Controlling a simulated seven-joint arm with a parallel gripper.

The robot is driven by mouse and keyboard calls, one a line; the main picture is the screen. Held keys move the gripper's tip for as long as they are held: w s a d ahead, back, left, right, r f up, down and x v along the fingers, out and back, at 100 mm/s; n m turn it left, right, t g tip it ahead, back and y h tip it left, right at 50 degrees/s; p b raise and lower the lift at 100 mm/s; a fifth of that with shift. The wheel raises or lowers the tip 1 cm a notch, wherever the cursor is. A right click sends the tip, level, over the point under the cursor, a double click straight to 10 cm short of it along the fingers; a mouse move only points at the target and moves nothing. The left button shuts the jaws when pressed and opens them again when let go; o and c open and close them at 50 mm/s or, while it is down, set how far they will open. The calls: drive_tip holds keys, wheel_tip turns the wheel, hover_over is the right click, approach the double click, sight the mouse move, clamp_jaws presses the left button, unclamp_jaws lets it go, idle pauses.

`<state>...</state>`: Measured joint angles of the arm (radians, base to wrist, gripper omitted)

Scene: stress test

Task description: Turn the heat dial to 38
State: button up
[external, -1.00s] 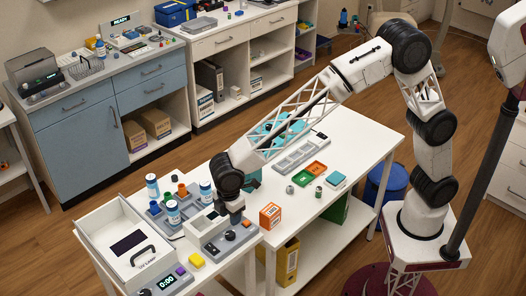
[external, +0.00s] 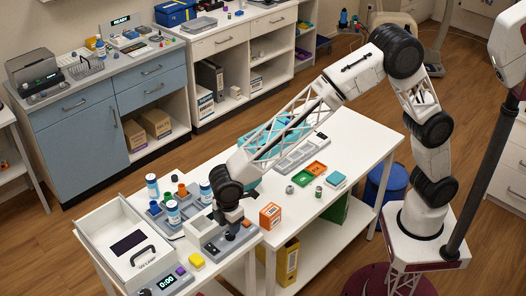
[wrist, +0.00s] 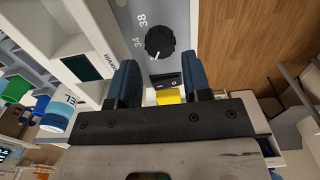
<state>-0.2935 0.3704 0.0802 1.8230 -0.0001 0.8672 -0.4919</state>
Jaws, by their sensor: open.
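The heat dial (wrist: 160,41) is a round black ribbed knob on a grey panel (wrist: 177,17). The numbers 34 and 38 are printed beside it in the wrist view. In the external view my gripper (external: 231,218) points down over the grey unit (external: 217,251) at the table's near end; the wrist partly hides that unit.
A white box with a black handle (external: 144,255) stands left of the unit. Several bottles, one a white bottle with a blue cap (external: 173,212), stand behind it. An orange box (external: 270,215) stands to the right, and a yellow block (external: 196,260) lies in front.

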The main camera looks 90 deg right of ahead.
drive_tip(key=shift+f, duration=2.05)
drive_tip(key=shift+c, duration=0.2)
drive_tip(key=c, duration=0.6)
